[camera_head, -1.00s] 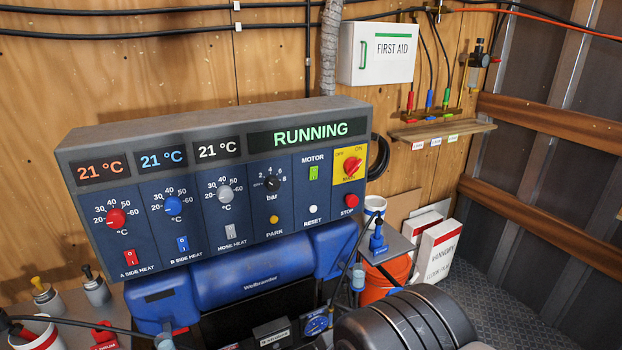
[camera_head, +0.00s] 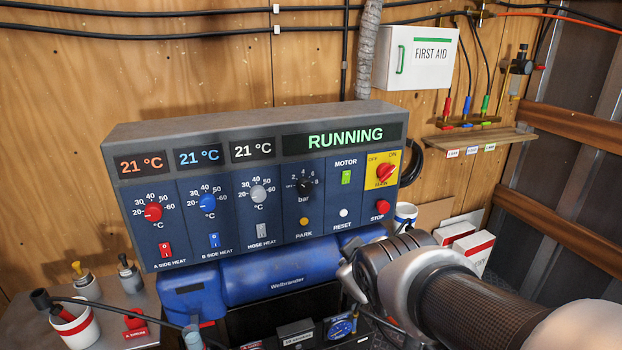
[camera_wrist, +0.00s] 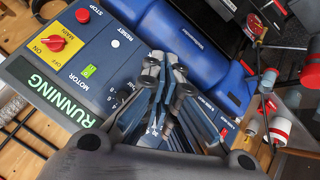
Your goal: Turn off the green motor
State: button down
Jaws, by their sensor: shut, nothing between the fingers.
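The switch also shows in the wrist view (camera_wrist: 88,71), left of my gripper (camera_wrist: 162,62). My gripper's fingers are together and empty. In the head view my gripper (camera_head: 352,268) is in front of the panel's lower right edge, below the switch and the RESET button. It looks apart from the switch.
The red STOP button (camera_head: 380,207), white RESET button (camera_head: 343,213) and yellow main switch plate (camera_head: 381,171) are close to the motor switch. A blue machine body (camera_head: 275,275) is below the panel. A first aid box (camera_head: 417,58) hangs behind.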

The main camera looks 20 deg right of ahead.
aim_at(346, 177)
jog(key=w+d+f+n+t+y+p, duration=0.1)
jog(key=w+d+n+t+y, duration=0.2)
jog(key=w+d+n+t, duration=0.7)
jog(key=shift+w+d+f+n, duration=0.3)
jog(key=shift+w+d+n, duration=1.5)
jog(key=shift+w, duration=1.8)
jog(key=shift+a, duration=0.2)
jog(key=w, duration=0.4)
jog(key=w+r+b, duration=0.1)
jog(key=w, duration=0.8)
jog(key=shift+w+a+r+b, duration=0.3)
jog(key=shift+w, duration=0.1)
